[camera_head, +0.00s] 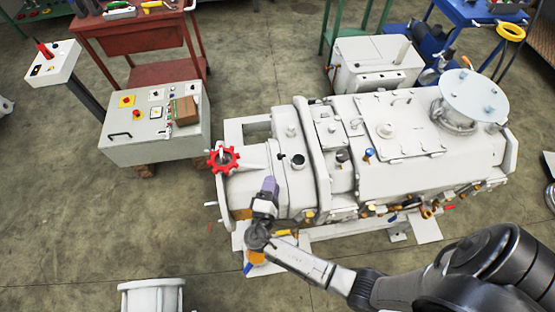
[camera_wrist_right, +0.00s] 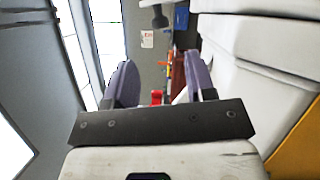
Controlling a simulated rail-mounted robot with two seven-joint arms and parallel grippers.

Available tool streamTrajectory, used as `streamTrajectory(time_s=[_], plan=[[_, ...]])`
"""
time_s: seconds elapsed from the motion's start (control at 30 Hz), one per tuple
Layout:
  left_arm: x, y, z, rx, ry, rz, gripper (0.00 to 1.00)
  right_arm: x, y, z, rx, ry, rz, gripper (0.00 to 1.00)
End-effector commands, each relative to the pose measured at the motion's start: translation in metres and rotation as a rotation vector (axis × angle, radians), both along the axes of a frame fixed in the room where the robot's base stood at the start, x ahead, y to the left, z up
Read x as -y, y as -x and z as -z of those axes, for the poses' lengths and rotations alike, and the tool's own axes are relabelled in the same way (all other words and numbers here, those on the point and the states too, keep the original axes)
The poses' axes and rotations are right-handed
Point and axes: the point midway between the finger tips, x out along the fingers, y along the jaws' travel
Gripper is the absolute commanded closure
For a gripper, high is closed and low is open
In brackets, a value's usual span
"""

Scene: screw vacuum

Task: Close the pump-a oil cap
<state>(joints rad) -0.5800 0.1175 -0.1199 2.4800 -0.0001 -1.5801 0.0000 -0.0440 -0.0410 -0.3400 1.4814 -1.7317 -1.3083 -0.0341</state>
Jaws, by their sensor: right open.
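The pump is a large white machine (camera_head: 330,185) in the head view. A small black round cap (camera_head: 298,160) sits on its top left part, and another dark cap (camera_head: 342,156) sits further right. I cannot tell which of them is the pump-a oil cap. My right gripper (camera_head: 270,186) is at the pump's near left side, with its purple fingers left of and nearer than the first black cap. In the right wrist view, the right gripper (camera_wrist_right: 162,84) has its fingers apart, with nothing held between them. My left gripper is not in view.
A red handwheel (camera_head: 223,159) stands at the pump's left end. A grey control box (camera_head: 155,125) is to the left, and a red workbench (camera_head: 130,35) is behind it. A white round plate (camera_head: 474,94) tops the pump's right end.

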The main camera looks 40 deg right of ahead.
Motion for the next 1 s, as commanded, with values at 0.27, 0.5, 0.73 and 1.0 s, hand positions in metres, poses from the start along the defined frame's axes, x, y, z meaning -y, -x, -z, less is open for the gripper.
streamTrajectory(time_s=[0.27,0.5,0.73,1.0], plan=[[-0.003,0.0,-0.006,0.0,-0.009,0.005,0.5,0.042,-0.029,-0.005,0.001,0.001,0.001,0.5],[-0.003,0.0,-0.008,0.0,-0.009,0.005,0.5,0.064,-0.045,-0.006,-0.001,-0.001,0.0,0.5],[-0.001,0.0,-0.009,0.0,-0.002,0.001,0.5,0.071,-0.051,-0.006,0.0,-0.001,0.0,0.5],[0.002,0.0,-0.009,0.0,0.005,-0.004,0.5,0.072,-0.051,-0.006,0.0,-0.002,0.0,0.5]])
